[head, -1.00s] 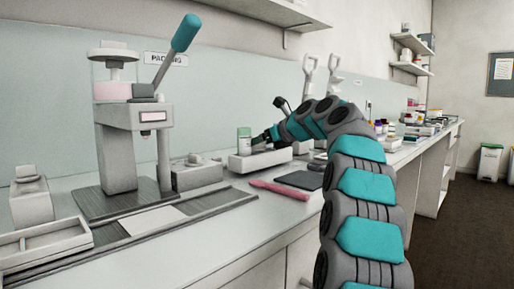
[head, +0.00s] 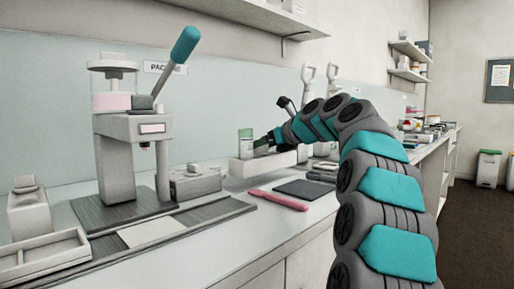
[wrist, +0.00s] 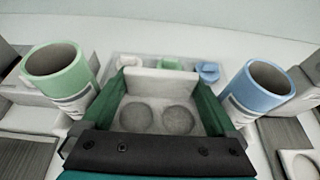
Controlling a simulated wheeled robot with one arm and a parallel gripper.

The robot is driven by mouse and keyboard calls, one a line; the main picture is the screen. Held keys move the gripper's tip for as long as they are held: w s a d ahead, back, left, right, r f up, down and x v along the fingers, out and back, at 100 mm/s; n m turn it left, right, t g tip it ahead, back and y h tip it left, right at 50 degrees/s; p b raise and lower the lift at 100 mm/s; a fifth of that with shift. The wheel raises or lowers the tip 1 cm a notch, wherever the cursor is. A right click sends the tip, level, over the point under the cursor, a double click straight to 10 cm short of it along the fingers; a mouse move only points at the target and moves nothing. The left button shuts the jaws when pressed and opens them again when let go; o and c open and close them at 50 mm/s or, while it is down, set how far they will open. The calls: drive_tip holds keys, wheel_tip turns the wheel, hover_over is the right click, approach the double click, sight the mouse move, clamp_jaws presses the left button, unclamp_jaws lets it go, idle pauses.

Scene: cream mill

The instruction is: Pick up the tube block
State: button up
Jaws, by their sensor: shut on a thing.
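The tube block (head: 278,160) is a long white block above the counter, behind the pink-handled tool. A green-rimmed tube (head: 245,142) stands at its left end. In the wrist view the block (wrist: 160,82) shows two round empty recesses, with the green tube (wrist: 62,72) at left and a blue tube (wrist: 258,88) at right. My gripper (head: 266,139) is at the block from the right. In the wrist view its green fingers (wrist: 165,97) are on either side of the block's middle, shut on it. The block's underside is hidden in the wrist view.
A press with a teal lever (head: 178,60) stands at left on a dark ribbed mat. A grey box (head: 194,182) is left of the block. A pink tool (head: 278,200) and a dark flat pad (head: 302,189) lie in front. A shelf (head: 240,18) hangs above.

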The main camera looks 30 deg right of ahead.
drive_tip(key=s+a+r, duration=0.1)
drive_tip(key=s+a, duration=0.2)
drive_tip(key=s, duration=0.8)
drive_tip(key=shift+r, duration=0.15)
drive_tip(key=shift+s, duration=0.1)
